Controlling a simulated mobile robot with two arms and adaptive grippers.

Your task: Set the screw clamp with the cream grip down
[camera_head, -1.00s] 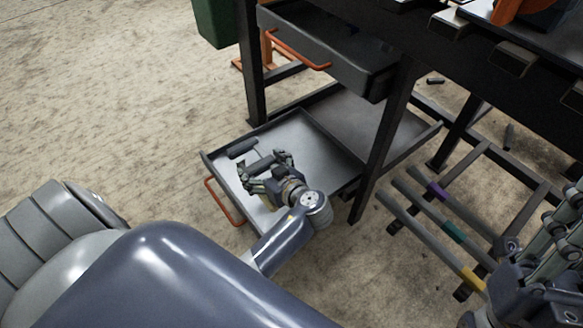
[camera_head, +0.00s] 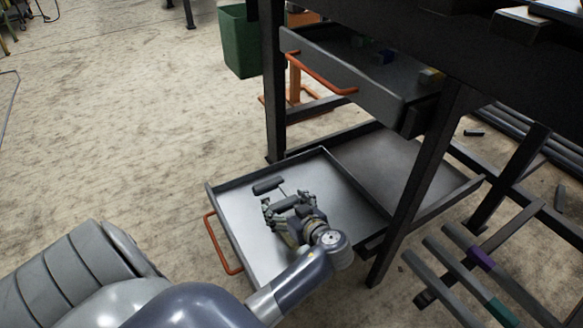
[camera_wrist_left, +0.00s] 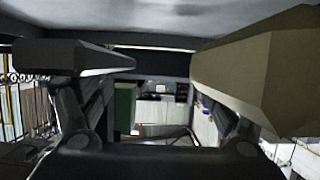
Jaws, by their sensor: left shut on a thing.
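My left gripper (camera_head: 276,208) is low over the pulled-out lower drawer (camera_head: 340,190), shut on the screw clamp. The clamp's cream grip (camera_wrist_left: 270,75) shows large at the right of the left wrist view, beside the finger. The hand hides most of the clamp, and contact with the drawer floor is unclear.
The upper drawer (camera_head: 350,75) hangs open above and behind, holding small coloured items. The lower drawer has an orange handle (camera_head: 220,243) and bare floor around the gripper. A dark table leg (camera_head: 415,180) stands to the right. A green bin (camera_head: 243,42) is behind.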

